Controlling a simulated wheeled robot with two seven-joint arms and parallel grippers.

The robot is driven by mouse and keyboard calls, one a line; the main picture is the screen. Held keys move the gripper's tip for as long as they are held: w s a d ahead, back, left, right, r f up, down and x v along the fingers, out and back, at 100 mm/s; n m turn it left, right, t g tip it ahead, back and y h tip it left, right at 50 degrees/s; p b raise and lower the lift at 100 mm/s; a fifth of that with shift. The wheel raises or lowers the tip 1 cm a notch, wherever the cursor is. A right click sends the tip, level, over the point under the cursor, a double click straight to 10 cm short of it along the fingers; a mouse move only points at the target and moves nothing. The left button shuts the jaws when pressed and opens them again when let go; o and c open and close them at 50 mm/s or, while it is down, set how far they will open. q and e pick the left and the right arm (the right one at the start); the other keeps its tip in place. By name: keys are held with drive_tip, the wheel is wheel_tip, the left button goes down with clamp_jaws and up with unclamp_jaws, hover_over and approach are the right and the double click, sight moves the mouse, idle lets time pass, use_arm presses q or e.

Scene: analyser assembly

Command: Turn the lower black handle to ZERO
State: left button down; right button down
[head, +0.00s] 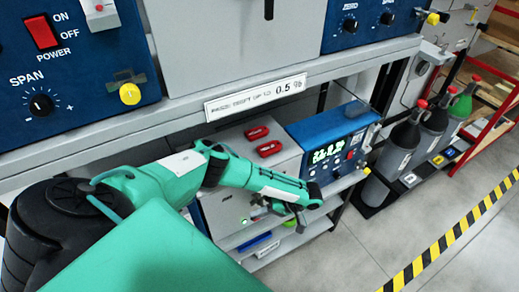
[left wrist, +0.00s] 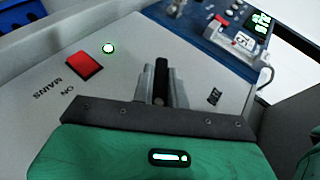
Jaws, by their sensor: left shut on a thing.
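My left gripper (head: 299,221) reaches down to the grey front of the lower unit in the head view. In the left wrist view its fingers (left wrist: 161,88) are shut on the lower black handle (left wrist: 161,76), one finger on each side. The handle runs upright in that picture, in line with the fingers. In the head view the gripper hides the handle. My right gripper is not in view.
A red mains switch (left wrist: 84,65) and a lit green lamp (left wrist: 108,48) are beside the handle. A blue unit (head: 333,140) with a green display stands to the right. The upper shelf edge (head: 150,123) overhangs my arm. Gas bottles (head: 404,138) stand farther right.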

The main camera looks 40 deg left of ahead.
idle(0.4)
use_arm(q)
drive_tip(key=c, duration=1.4)
unclamp_jaws()
drive_tip(key=shift+d, duration=0.1)
drive_tip(key=b+v, duration=0.1)
drive_tip(key=v, duration=1.3)
drive_tip(key=shift+f, duration=0.1)
